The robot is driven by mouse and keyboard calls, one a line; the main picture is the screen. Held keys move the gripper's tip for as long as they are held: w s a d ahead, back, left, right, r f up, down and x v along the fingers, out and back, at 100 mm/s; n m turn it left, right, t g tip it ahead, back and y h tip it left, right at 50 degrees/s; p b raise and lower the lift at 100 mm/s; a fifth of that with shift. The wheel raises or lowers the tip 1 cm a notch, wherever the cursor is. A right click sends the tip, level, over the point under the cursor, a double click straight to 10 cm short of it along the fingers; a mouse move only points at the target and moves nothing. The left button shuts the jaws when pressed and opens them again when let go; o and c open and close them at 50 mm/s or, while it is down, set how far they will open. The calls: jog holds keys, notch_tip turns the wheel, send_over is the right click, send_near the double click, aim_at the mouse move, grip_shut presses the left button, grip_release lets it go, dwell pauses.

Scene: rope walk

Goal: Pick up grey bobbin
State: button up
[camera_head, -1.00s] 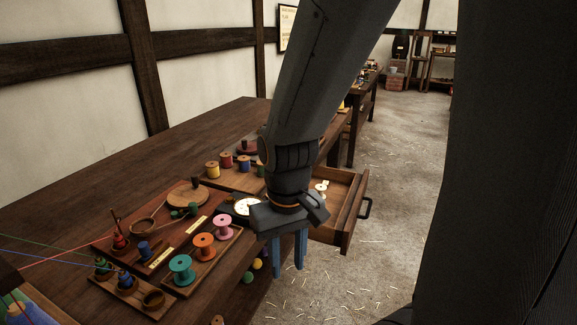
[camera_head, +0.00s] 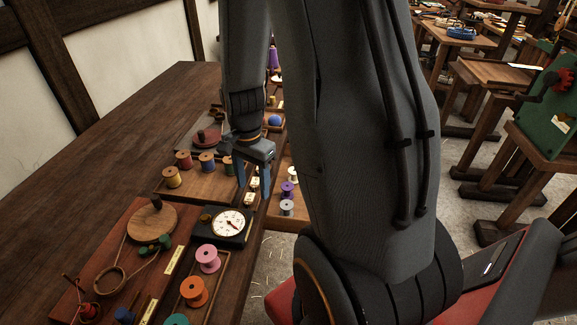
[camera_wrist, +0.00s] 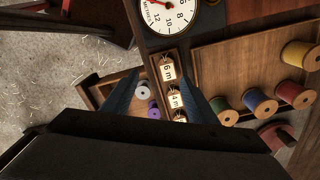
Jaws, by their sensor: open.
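The grey bobbin (camera_head: 287,207) lies in the open drawer (camera_head: 277,222), in front of a purple bobbin (camera_head: 288,189). In the wrist view the grey bobbin (camera_wrist: 143,92) shows near the left finger, above the purple bobbin (camera_wrist: 153,112). My gripper (camera_head: 254,190) is open and empty. It hangs over the table edge beside the drawer, left of the grey bobbin in the head view. In the wrist view its two blue fingers stand apart, with number tags (camera_wrist: 173,86) below and between them.
A dial gauge (camera_head: 229,224) stands close in front of my gripper. A tray (camera_head: 165,192) with several coloured bobbins is to its left. The rear left tabletop (camera_head: 110,130) is clear.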

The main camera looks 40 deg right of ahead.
jog(key=d+f+m+p, duration=0.1)
jog(key=d+m+p, duration=0.2)
jog(key=d+m, duration=0.3)
jog(key=m+p, duration=0.3)
jog(key=m, duration=0.4)
send_near(287, 204)
notch_tip(287, 204, down, 10)
jog(key=b, duration=0.7)
jog(key=shift+a+r, duration=0.1)
jog(key=shift+r, duration=0.05)
jog(key=shift+c, duration=0.4)
jog(key=c, duration=0.7)
jog(key=shift+r+p, duration=2.5)
jog(key=shift+r, duration=1.6)
